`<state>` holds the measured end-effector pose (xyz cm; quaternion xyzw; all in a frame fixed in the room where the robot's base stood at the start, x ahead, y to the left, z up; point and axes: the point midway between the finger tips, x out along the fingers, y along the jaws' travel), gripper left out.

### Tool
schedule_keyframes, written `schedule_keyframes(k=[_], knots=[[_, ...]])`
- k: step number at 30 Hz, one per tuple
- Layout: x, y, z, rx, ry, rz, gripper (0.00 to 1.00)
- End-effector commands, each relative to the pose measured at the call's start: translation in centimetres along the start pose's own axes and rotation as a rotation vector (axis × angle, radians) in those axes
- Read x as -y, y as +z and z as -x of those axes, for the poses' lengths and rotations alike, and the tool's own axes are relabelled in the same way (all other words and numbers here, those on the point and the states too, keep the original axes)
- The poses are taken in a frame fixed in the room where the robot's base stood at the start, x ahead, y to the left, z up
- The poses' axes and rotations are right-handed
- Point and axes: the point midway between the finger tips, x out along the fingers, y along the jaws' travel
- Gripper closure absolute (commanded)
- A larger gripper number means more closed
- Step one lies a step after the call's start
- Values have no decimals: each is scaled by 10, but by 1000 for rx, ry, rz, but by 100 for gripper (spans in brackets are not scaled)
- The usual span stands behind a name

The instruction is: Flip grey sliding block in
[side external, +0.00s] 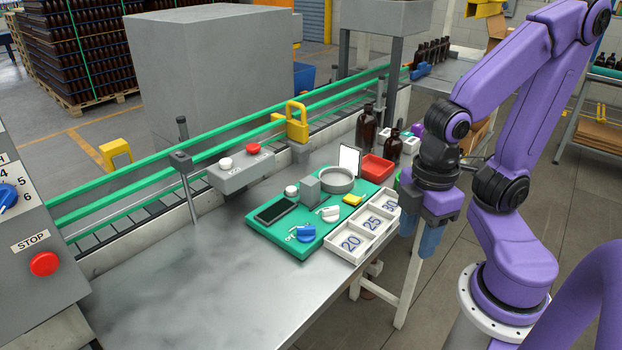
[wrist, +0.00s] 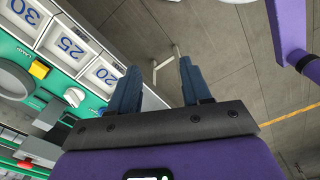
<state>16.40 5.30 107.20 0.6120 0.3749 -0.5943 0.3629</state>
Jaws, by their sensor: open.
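A green board (side external: 269,225) lies on the metal table and carries several controls. An upright grey block (side external: 310,189) stands on it, between a white round knob (side external: 291,190) and a grey ring (side external: 338,180). I take this to be the grey sliding block; whether it slides cannot be told. My gripper (side external: 418,242) is right of the board, past the table's edge, with its blue fingers pointing down. In the wrist view my gripper (wrist: 158,64) is open and empty, with floor between the fingers. The board shows at the left there.
A white tray (side external: 340,252) marked 20, 25 and 30 lies along the board's right side. Blue (side external: 306,233) and white (side external: 330,213) switches and a yellow piece (side external: 352,200) are on the board. A red bin (side external: 377,169) and brown bottles (side external: 367,128) stand behind. The front table is clear.

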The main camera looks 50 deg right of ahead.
Motion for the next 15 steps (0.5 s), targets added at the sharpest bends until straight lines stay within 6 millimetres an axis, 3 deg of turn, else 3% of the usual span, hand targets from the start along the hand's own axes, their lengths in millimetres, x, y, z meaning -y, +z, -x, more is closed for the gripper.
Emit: schedule_keyframes(k=[1,4,8,15], knots=[[0,0,0,0,0,0,67],[-2,-4,2,4,3,7,100],[-12,-20,8,20,16,39,100],[-50,-71,28,89,60,155,100]])
